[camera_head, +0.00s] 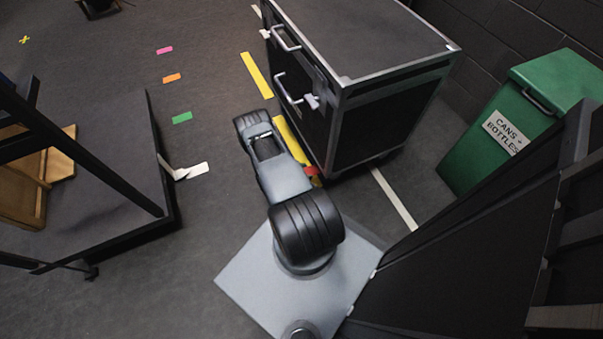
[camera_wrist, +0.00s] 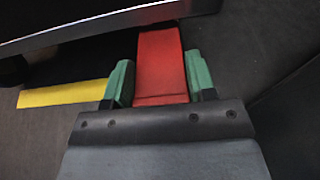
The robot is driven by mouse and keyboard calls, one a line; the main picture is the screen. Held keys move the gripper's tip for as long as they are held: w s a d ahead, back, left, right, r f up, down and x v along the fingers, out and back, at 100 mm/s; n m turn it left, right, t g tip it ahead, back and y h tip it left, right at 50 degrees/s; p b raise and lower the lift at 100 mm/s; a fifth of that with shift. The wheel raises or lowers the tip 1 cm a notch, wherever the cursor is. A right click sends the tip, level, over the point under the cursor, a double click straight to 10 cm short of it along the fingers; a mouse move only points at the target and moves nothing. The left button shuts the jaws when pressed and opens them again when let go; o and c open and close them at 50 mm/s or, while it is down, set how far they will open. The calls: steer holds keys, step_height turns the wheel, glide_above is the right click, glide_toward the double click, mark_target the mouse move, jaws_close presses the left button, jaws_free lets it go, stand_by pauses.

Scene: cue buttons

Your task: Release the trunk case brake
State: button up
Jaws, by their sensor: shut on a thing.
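The trunk case (camera_head: 390,120) is a large black box with metal edges, standing at the upper middle in the head view. Its lower metal edge (camera_wrist: 90,27) crosses the top of the wrist view. A red brake pedal (camera_wrist: 160,50) sticks out from under that edge, and a small part of it shows in the head view (camera_head: 311,171). My gripper (camera_wrist: 160,82) has its green-padded fingers on both sides of the pedal, shut on it. In the head view my arm reaches down to the case's bottom corner and partly hides the pedal. The far end of the pedal is hidden under the case.
A green bin (camera_head: 520,120) labelled "CANS + BOTTLES" stands right of the case. A dark flat platform (camera_head: 100,150) is at the left. Yellow tape (camera_head: 257,76) and several coloured tape pieces mark the floor. The floor between platform and case is mostly clear.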

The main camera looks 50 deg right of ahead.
steer(key=shift+r, duration=0.1)
steer(key=o, duration=1.3)
steer(key=p+v, duration=0.2)
steer(key=v, duration=1.1)
steer(key=shift+w+a+p, duration=0.15)
steer(key=shift+a+p, duration=0.2)
steer(key=shift+p, duration=0.05)
